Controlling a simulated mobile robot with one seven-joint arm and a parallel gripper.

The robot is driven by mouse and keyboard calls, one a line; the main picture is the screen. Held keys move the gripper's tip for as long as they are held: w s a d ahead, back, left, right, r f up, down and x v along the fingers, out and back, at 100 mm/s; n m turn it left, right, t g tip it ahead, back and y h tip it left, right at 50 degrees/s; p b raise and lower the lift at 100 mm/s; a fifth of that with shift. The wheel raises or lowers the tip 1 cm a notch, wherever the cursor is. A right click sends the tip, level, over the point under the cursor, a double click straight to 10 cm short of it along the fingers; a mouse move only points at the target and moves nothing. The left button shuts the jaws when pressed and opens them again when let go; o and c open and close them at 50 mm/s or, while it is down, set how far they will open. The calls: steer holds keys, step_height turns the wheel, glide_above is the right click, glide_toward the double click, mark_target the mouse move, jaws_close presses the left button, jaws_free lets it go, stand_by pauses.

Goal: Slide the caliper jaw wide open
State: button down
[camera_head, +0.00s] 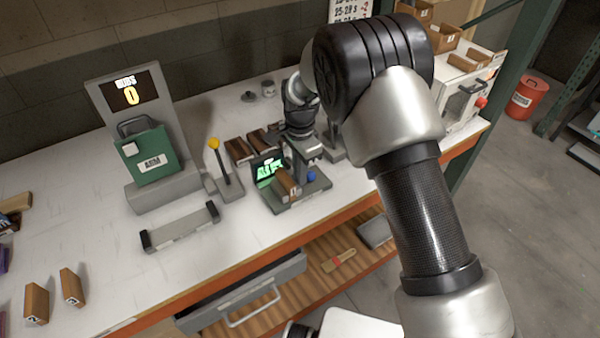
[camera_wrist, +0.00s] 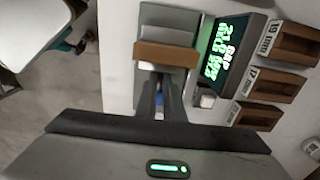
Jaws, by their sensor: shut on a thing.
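My gripper (camera_head: 312,160) points down at the caliper's right side. Its narrow fingers (camera_wrist: 160,98) are shut around a small part with a blue knob (camera_head: 311,176), seen between them in the wrist view. The jaw itself is mostly hidden by the gripper.
Labelled brown blocks (camera_wrist: 265,85) stand beside the display. A yellow-knobbed lever (camera_head: 222,165) and a stand with a green "ARM" case (camera_head: 152,157) are to the left. A grey bar fixture (camera_head: 180,227) lies front left.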

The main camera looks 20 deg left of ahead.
mark_target(312, 167)
steer(key=shift+w+d+r+b, duration=0.1)
steer(key=shift+w+d+b, duration=0.3)
steer(key=shift+w+d, duration=1)
steer(key=shift+w+a, duration=0.15)
steer(key=c, duration=1.9)
jaws_free()
steer(key=shift+o, duration=0.2)
step_height(312, 167, up, 17)
steer(key=shift+r+b, duration=0.2)
steer(key=shift+b, duration=0.1)
